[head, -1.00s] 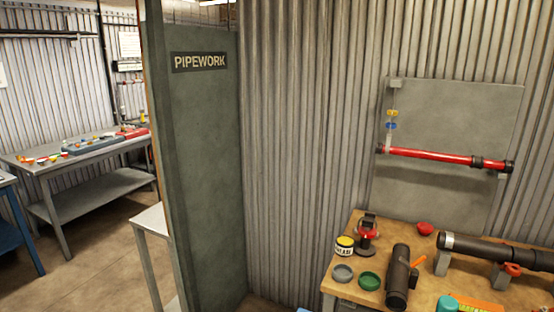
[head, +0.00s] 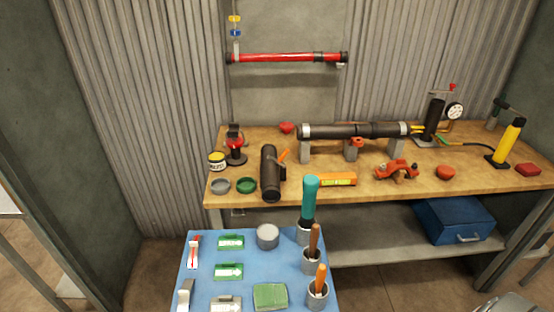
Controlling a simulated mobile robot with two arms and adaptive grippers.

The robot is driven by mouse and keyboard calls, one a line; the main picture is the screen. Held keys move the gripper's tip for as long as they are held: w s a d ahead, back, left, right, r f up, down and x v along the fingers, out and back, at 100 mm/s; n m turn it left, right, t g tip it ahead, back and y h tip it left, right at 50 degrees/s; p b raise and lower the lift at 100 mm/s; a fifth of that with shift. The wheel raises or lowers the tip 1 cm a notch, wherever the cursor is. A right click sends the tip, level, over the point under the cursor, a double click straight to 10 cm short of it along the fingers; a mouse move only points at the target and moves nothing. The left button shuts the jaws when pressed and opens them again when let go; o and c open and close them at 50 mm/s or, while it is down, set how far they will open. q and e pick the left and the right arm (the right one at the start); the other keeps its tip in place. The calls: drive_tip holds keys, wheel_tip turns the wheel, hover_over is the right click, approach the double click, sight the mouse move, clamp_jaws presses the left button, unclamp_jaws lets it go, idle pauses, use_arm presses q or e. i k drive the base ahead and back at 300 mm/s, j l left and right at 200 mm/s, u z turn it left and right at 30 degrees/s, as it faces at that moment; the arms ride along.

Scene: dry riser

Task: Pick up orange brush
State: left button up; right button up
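An orange-handled tool (head: 320,279), likely the orange brush, stands upright with a slight tilt in a grey cup (head: 318,296) at the front right of the blue table (head: 210,252). Its lower end is hidden in the cup. Just behind it, a brown-orange-handled tool (head: 314,238) stands in a second grey cup (head: 311,262). Behind that, a teal-handled tool (head: 310,198) stands in a third cup (head: 303,235). Neither of my grippers shows.
Green items, a green pad (head: 270,297) and a grey round tin (head: 267,236) lie on the blue table. Behind it, a wooden workbench (head: 350,188) holds a dark pipe (head: 270,172), red fittings and a gauge (head: 455,110). A blue case (head: 455,220) sits on the lower shelf.

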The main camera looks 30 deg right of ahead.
sight(321, 272)
drive_tip(key=k+l+z, duration=0.1)
drive_tip(key=l+z, duration=0.15)
drive_tip(key=z, duration=0.2)
drive_tip(key=l+z, duration=0.25)
drive_tip(key=z, duration=0.15)
drive_tip(key=k, duration=0.05)
